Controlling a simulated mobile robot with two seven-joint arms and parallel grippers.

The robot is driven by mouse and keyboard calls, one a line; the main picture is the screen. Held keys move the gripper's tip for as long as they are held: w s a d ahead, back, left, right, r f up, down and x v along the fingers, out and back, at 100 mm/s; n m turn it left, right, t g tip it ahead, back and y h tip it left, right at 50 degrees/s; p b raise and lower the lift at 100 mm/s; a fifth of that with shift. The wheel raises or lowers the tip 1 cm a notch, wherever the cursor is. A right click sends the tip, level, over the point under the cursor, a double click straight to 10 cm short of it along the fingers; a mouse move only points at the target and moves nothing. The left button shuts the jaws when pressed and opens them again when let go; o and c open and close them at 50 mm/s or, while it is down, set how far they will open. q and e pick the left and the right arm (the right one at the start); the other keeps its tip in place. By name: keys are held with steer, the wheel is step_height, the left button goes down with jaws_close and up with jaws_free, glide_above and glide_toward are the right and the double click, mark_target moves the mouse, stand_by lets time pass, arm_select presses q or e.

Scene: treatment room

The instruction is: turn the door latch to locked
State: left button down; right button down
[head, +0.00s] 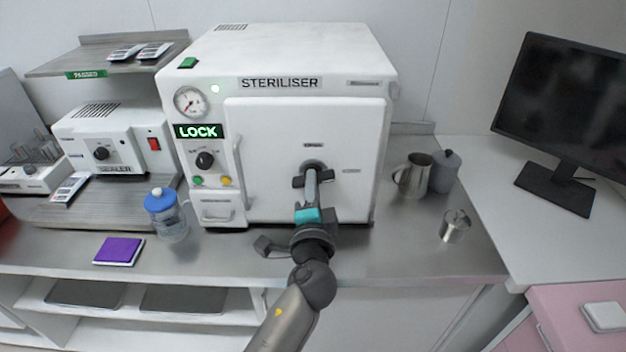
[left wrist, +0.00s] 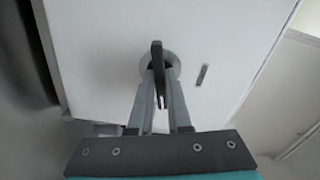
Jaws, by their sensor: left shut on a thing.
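The steriliser (head: 300,110) is a white box on the steel counter, with its door shut. The dark door latch (head: 313,168) is on the right half of the door, partly hidden by my gripper. One small mark is above it and another to its right. My left gripper (head: 311,188) is shut on the latch. In the left wrist view, the fingers (left wrist: 160,95) are on either side of the black latch handle (left wrist: 157,60). The handle's exact turn is hard to tell. My right gripper is not in view.
A blue-capped jar (head: 168,222) and a purple pad (head: 119,251) are left of my arm. A metal jug (head: 413,175), a grey bottle (head: 445,172) and a steel cup (head: 455,226) stand right of the steriliser. The counter front beside my arm is clear.

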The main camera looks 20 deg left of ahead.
arm_select(q)
steer(key=shift+r+m+p, duration=0.1)
steer(key=shift+m+p, duration=0.35)
steer(key=shift+m, duration=0.85)
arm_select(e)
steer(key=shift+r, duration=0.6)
arm_select(q)
steer(key=shift+m, duration=0.3)
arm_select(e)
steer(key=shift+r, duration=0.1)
arm_select(q)
steer(key=c, duration=0.9)
jaws_free()
steer(key=shift+o, duration=0.2)
